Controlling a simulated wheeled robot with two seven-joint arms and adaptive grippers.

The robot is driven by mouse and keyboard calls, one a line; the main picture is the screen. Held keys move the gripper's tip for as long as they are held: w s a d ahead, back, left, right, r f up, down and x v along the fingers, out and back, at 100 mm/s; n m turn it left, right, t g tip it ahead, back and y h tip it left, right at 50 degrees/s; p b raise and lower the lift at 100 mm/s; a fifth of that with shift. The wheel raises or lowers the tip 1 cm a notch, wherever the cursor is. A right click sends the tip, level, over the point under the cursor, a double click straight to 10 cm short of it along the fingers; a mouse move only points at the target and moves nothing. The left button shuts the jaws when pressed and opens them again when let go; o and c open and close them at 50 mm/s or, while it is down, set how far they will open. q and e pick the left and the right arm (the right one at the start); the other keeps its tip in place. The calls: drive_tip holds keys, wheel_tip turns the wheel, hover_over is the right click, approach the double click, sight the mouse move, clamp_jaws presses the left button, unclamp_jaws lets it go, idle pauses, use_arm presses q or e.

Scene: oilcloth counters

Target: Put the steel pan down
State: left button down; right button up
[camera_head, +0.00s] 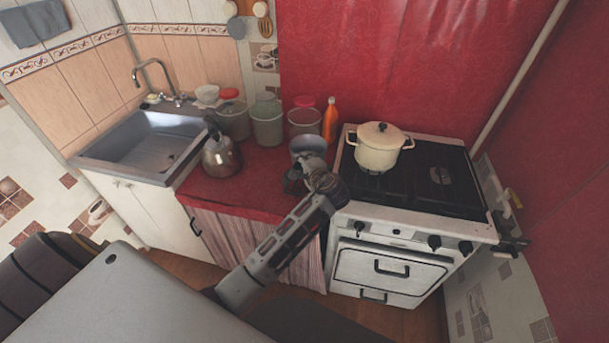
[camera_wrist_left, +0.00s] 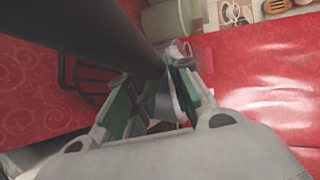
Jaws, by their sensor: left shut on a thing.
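The steel pan (camera_head: 308,147) appears as a grey round vessel above the red counter, just left of the stove. My left gripper (camera_head: 312,170) is right at its near side, its arm coming up from the lower left. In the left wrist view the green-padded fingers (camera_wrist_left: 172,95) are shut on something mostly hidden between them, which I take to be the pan. A large dark shape (camera_wrist_left: 110,35) crosses the upper left of that view, close to the camera. I cannot tell whether the pan touches the counter. My right gripper is not in view.
A cream pot (camera_head: 378,150) stands on the stove (camera_head: 440,206). A kettle (camera_head: 220,158), several canisters (camera_head: 267,124) and an orange bottle (camera_head: 330,120) stand on the red counter (camera_head: 235,188). The sink (camera_head: 150,140) is at left. The counter's front has some bare room.

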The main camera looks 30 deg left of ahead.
use_arm(q)
drive_tip(key=shift+w+f, duration=0.15)
drive_tip(key=shift+f, duration=2.75)
drive_tip(key=shift+f, duration=1.9)
drive_tip(key=c, duration=1.3)
unclamp_jaws()
drive_tip(key=shift+f, duration=0.2)
drive_tip(key=shift+c, duration=0.2)
drive_tip(key=shift+o, duration=0.3)
drive_tip(key=shift+r, duration=0.1)
